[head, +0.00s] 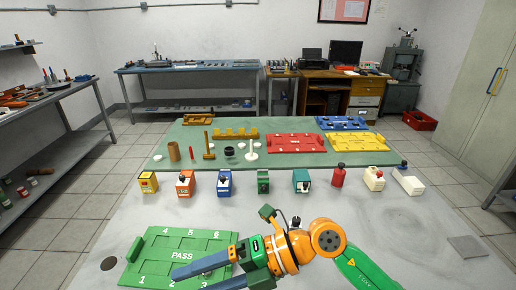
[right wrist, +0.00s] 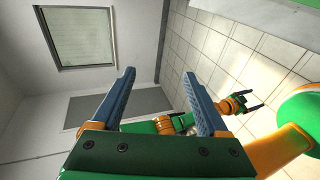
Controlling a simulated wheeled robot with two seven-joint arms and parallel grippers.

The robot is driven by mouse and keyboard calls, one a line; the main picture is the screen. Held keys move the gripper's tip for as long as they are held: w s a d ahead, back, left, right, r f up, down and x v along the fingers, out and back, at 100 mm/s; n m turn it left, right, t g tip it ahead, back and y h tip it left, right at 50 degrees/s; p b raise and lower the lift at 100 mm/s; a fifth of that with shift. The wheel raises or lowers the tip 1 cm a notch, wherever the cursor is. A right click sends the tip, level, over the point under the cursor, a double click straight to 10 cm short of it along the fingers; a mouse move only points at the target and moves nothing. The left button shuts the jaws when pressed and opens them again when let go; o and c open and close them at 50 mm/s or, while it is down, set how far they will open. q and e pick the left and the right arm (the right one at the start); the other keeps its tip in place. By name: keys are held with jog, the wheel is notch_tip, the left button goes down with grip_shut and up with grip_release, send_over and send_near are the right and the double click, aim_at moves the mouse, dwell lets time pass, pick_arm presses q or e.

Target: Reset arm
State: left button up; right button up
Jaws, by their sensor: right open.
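My right gripper (head: 185,281) reaches in from the lower right in the head view, with its blue fingers pointing left over the green PASS board (head: 150,250). The fingers are spread apart with nothing between them. They also show apart in the right wrist view (right wrist: 165,100), with floor tiles, a wall and a door-like panel beyond. My left gripper (right wrist: 250,98) is small in the right wrist view, with its dark fingers apart and no held thing visible. It is not in the head view. The right arm hides part of the PASS board's lower numbers.
A grey square (head: 467,247) lies at right. The table's right front is mostly clear.

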jog(key=w+d+r+m+t+y, duration=0.2)
jog(key=w+r+m+t+y, duration=0.2)
jog(key=r+m+t+y, duration=0.65)
jog(key=w+d+r+m+t+h, duration=0.2)
jog(key=w+d+m+t+h, duration=0.5)
jog(key=m+t, duration=0.3)
jog(key=d+f+m+g+h, duration=0.3)
jog(key=d+f+m+h, duration=1.15)
jog(key=f+h, duration=0.35)
jog(key=s+d+f+g, duration=0.2)
jog(key=s+f+g, duration=1)
jog(key=s+f, duration=0.75)
jog(key=s+f+g, duration=0.1)
jog(key=s+f, duration=0.2)
jog(key=f, duration=1.3)
jog(key=s+d+f+g, duration=0.1)
jog(key=s+d+f, duration=0.1)
jog(key=s+f, duration=0.6)
jog(key=s, duration=0.3)
jog(key=shift+s+d+f+y, duration=0.2)
jog(key=shift+s+f+y, duration=0.15)
jog(key=shift+f, duration=0.05)
